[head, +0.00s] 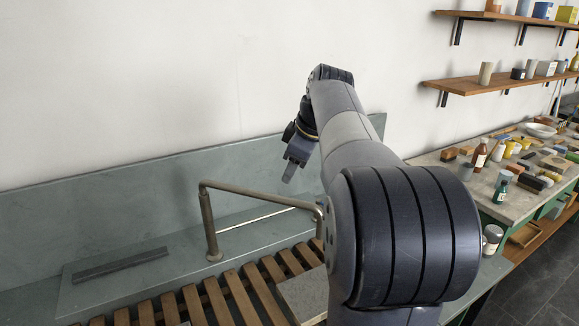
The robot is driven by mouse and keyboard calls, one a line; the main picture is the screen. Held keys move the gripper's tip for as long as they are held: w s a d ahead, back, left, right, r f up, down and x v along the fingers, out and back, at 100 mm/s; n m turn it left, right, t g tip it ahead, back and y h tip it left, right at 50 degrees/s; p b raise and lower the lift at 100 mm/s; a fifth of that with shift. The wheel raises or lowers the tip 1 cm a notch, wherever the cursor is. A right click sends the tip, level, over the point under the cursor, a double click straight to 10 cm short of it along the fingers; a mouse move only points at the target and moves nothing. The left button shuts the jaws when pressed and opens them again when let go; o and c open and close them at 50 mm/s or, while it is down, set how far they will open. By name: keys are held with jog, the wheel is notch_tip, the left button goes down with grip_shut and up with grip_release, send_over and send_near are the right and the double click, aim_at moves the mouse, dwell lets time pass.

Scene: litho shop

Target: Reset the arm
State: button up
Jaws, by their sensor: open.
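My arm reaches forward from the lower right toward the wall in the head view, bent at its far end. My gripper (291,170) hangs below the far end of the arm and points down. It is open, and I see nothing between its fingers. It is above and behind the metal rail, in front of the grey-green back panel, apart from both.
A bent metal rail (207,222) stands beside wooden slats (235,295) below the gripper. A dark bar (120,264) lies on the grey-green slab at left. A bench (512,205) crowded with bottles and blocks is at right. Wooden shelves (465,83) jut from the wall above it.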

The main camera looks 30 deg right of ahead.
aim_at(277, 200)
jog(key=shift+f, duration=0.1)
jog(key=p+x, duration=0.1)
jog(key=x, duration=0.9)
jog(key=shift+w+a+f, duration=0.1)
jog(key=shift+w+f, duration=0.05)
jog(key=shift+f, duration=0.1)
jog(key=shift+a+f, duration=0.1)
jog(key=shift+a, duration=0.05)
jog(key=shift+s+a+m, duration=0.2)
jog(key=shift+s+m, duration=0.05)
jog(key=shift+m, duration=0.05)
jog(key=shift+s+a, duration=0.1)
